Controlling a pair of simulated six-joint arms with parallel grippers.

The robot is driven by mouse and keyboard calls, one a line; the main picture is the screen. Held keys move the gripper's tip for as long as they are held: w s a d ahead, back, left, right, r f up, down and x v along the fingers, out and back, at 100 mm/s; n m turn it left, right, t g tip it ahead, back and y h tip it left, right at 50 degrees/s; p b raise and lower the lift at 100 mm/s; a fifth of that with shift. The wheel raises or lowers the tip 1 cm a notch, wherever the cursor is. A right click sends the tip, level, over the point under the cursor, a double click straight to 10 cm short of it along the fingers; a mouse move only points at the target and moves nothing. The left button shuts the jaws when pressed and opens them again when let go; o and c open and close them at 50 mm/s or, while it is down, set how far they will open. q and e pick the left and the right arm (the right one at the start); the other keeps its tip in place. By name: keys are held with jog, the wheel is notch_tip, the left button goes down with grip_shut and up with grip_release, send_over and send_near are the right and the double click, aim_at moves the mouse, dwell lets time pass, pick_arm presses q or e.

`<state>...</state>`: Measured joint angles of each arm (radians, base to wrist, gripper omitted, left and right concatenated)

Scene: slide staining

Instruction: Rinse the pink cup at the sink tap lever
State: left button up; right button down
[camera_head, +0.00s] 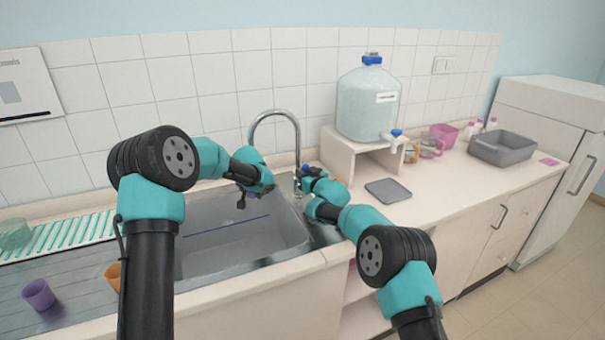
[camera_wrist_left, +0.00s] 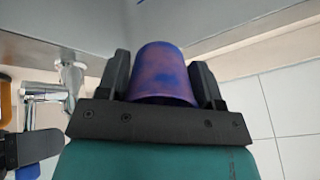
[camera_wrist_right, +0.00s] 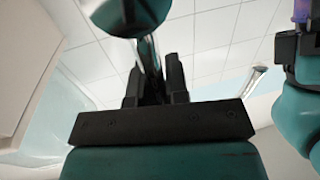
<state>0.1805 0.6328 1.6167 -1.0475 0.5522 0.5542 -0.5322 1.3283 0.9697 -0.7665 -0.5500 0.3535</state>
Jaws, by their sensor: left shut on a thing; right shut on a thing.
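My left gripper (camera_head: 243,192) is over the sink basin, shut on a cup. In the left wrist view the cup (camera_wrist_left: 163,75) is pink-violet with blue patches and sits between the fingers (camera_wrist_left: 163,85). In the head view the cup is mostly hidden by the gripper. The chrome tap (camera_head: 277,113) arches behind the basin. My right gripper (camera_head: 308,190) is at the tap's base, right of the left gripper. In the right wrist view its fingers (camera_wrist_right: 158,85) are shut on a shiny metal piece (camera_wrist_right: 150,60), which looks like the tap lever.
The sink basin (camera_head: 190,222) is grey with a blue streak inside. A purple cup (camera_head: 38,294) and an orange cup (camera_head: 113,276) stand at the left on the drainboard. A large water jug (camera_head: 367,105) on a stand, a grey tray (camera_head: 388,191) and a grey tub (camera_head: 500,148) occupy the right counter.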

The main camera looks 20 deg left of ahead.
jog(key=shift+w+d+r+m, duration=0.2)
jog(key=shift+r+m, duration=0.15)
jog(key=shift+r, duration=0.05)
jog(key=shift+w+d+r+m, duration=0.15)
jog(key=shift+r+m, duration=0.2)
jog(key=shift+r, duration=0.05)
jog(key=c, duration=1.3)
grip_release()
jog(key=shift+a, duration=0.1)
jog(key=shift+c, duration=0.2)
jog(key=o, duration=0.3)
jog(key=shift+f, duration=0.35)
jog(key=shift+f, duration=0.1)
jog(key=v, duration=1.2)
